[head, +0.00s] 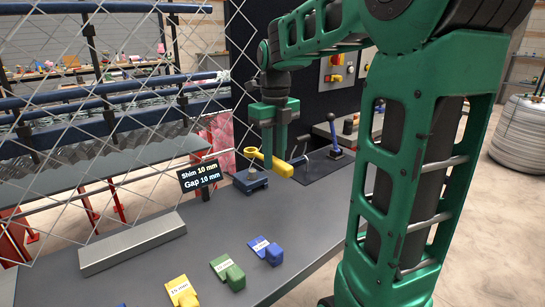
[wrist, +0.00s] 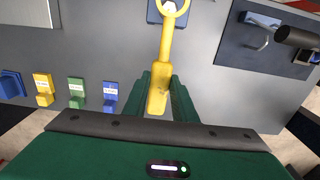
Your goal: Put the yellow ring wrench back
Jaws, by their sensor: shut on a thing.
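The yellow ring wrench (head: 281,166) is held by its handle in my gripper (head: 268,146), with its ring end pointing left in the head view. In the wrist view the wrench (wrist: 165,48) runs up from between the two green fingers (wrist: 163,95). Its ring lies over the small blue block (wrist: 153,14) with a pale nut or bolt on top. In the head view the ring shows above the bolt on the blue block (head: 252,184), apparently apart from it. No wrench holder is clearly visible.
A display reading Shim 10 mm, Gap 16 mm (head: 200,175) stands beside the block. Labelled yellow (head: 182,291), green (head: 228,272) and blue (head: 266,250) pieces lie along the bench front. A long grey bar (head: 133,243) lies left. A dark panel with a lever (head: 336,140) is right.

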